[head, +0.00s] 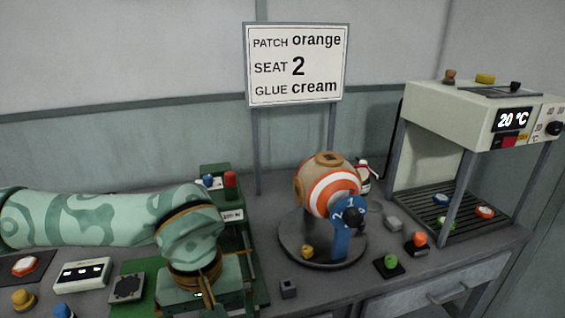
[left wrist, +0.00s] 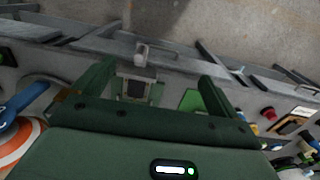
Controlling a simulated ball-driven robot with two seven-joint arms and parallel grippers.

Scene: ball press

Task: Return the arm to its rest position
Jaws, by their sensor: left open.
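My left arm (head: 95,218) comes in from the left in the head view, low over the bench. Its gripper (head: 208,290) points down near the front edge, left of the ball stand; its fingertips are hard to make out there. In the left wrist view the left gripper (left wrist: 156,74) has its two green fingers spread apart. No held object shows between them; a grey block-like thing (left wrist: 137,88) shows beyond, apparently on the bench. My right gripper is in neither view.
An orange-and-white striped ball (head: 330,187) sits on a round dark stand (head: 295,250) with a blue lever (head: 342,240). A heater (head: 470,115) stands at right. Small knobs and blocks, including a grey block (head: 288,288), lie around. A sign (head: 297,65) stands behind.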

